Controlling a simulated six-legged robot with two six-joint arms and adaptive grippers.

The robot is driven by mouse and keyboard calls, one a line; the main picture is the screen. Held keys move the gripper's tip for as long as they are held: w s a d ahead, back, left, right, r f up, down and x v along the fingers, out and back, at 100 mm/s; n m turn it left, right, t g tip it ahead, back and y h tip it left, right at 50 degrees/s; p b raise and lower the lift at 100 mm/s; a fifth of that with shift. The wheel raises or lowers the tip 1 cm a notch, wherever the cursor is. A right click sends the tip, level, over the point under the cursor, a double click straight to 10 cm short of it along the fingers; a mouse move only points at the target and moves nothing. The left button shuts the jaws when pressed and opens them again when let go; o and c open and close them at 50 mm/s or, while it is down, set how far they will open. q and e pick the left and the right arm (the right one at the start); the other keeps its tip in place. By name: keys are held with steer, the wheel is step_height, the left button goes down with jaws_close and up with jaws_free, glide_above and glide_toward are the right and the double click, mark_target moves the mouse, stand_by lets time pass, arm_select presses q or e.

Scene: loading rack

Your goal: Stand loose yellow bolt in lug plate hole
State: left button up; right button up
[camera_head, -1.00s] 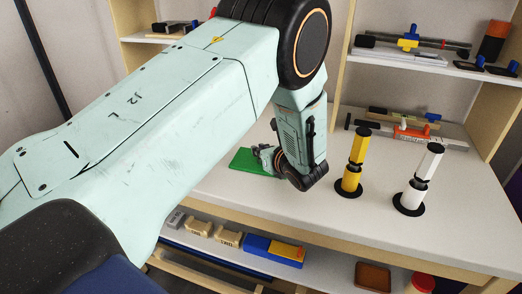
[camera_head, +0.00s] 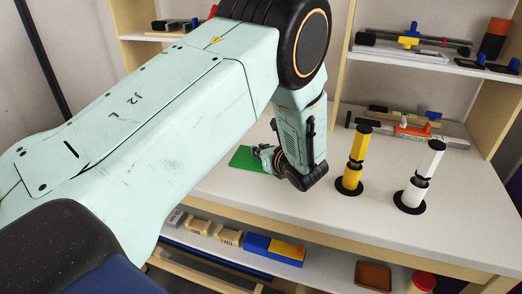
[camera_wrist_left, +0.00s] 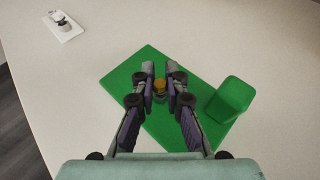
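My left gripper (camera_wrist_left: 161,74) points down over a flat green plate (camera_wrist_left: 135,75). A small yellow bolt (camera_wrist_left: 160,85) is between its two fingertips, with little space on either side; I cannot tell whether the fingers touch it. In the head view my left gripper (camera_head: 262,152) is low over the left part of the bench, by the green plate (camera_head: 246,160), and my arm hides part of it. A small white plate (camera_wrist_left: 68,29) with a dark and pale fitting lies at the upper left of the wrist view. I cannot make out a lug plate hole. My right gripper is not in view.
A green block (camera_wrist_left: 230,100) rises from the green plate's right side. A yellow post (camera_head: 355,165) and a white post (camera_head: 425,170) stand on black bases, right of my arm. Tools lie behind on the bench (camera_head: 470,215) and shelves. The bench front is clear.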

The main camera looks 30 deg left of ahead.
arm_select(q)
steer(key=o, duration=0.5)
steer(key=v, duration=0.6)
steer(key=shift+s+d+r, duration=0.1)
steer(key=shift+d+r, duration=0.05)
steer(key=shift+d, duration=0.1)
steer(key=shift+s+d+r, duration=0.1)
steer(key=shift+s+d, duration=0.15)
steer(key=shift+d, duration=0.05)
steer(key=shift+d, duration=0.1)
